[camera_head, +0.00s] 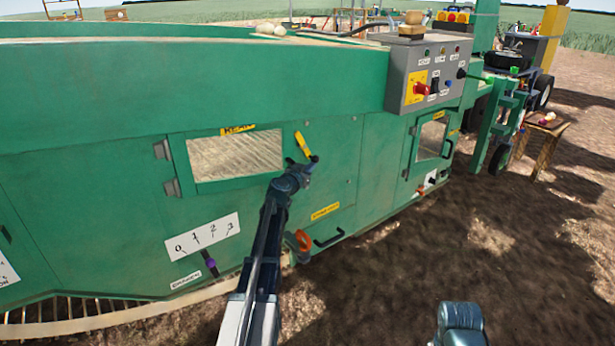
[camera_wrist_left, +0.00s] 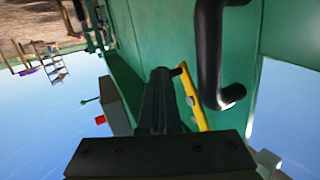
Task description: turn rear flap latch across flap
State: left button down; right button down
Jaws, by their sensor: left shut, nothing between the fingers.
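The flap (camera_head: 177,150) is a green panel with a mesh window, hinged on its left side, in the green machine's side. It looks shut. Its yellow latch (camera_head: 303,144) sits at the flap's upper right edge, tilted, with a dark knob at its lower end. In the left wrist view the yellow latch (camera_wrist_left: 195,105) is a slim bar beside my fingers. My left gripper (camera_head: 304,168) is shut and empty, just below the latch in the head view. Its closed fingers (camera_wrist_left: 160,85) lie close to the latch's knob; I cannot tell whether they touch.
A black handle (camera_wrist_left: 208,50) stands out close to my left fingers. A grey control box (camera_head: 430,75) with a red switch is at upper right.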

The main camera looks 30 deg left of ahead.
pick_arm(q)
jog(key=shift+n+t, duration=0.3)
jog(key=shift+t, duration=0.3)
jog(key=w, duration=0.1)
jog(key=w+d, duration=0.1)
jog(key=w, duration=0.2)
jog(key=shift+w+d+r, duration=0.2)
jog(key=shift+d+r, duration=0.05)
jog(key=shift+d, duration=0.15)
pick_arm(e)
jog(key=shift+f, duration=0.85)
